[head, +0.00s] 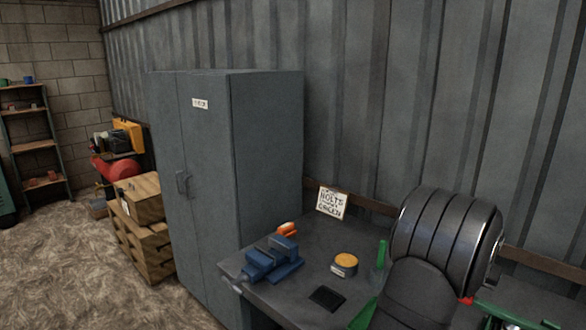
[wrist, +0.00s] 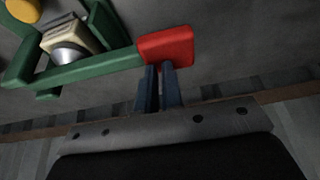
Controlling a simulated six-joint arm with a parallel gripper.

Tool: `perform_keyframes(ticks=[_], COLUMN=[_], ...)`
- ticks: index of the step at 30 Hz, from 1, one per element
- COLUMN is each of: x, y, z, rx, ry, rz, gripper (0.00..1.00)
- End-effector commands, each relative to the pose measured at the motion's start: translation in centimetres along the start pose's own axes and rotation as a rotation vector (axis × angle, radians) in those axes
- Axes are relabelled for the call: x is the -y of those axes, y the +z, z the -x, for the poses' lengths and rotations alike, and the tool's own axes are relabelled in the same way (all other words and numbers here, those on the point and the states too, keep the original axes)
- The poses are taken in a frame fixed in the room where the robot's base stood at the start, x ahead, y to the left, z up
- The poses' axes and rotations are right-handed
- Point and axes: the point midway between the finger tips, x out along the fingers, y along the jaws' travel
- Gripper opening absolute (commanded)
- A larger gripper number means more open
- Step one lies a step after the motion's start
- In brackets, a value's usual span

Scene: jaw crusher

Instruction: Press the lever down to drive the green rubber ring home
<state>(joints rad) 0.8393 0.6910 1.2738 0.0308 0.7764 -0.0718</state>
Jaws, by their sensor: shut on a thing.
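A green lever (wrist: 92,69) with a red grip (wrist: 165,47) runs across the upper part of the wrist view. My gripper (wrist: 159,70) has its two dark blue fingers close together at the red grip's lower edge, shut on it. In the head view a bit of the red grip (head: 466,300) shows beside my dark arm, with a green bar (head: 510,314) to its right; my fingers are hidden there. In the wrist view a pale block with a silver rounded part (wrist: 70,48) sits beside the lever. I cannot make out the green rubber ring.
The grey bench (head: 300,304) carries a blue vise (head: 268,262), a tin with an orange-yellow top (head: 345,263) and a dark flat pad (head: 327,298). A lettered sign (head: 331,202) stands at the back. A tall grey cabinet (head: 225,170) is left of the bench.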

Motion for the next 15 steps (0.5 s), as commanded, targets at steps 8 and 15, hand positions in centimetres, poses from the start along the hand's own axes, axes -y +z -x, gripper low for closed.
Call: perform_keyframes(ticks=[8, 15], x=[-0.24, -0.19], y=[0.29, -0.11], z=[-0.26, 0.49], rx=[0.008, 0.004], ry=[0.003, 0.002], rz=[-0.001, -0.001], gripper=[0.0, 0.0])
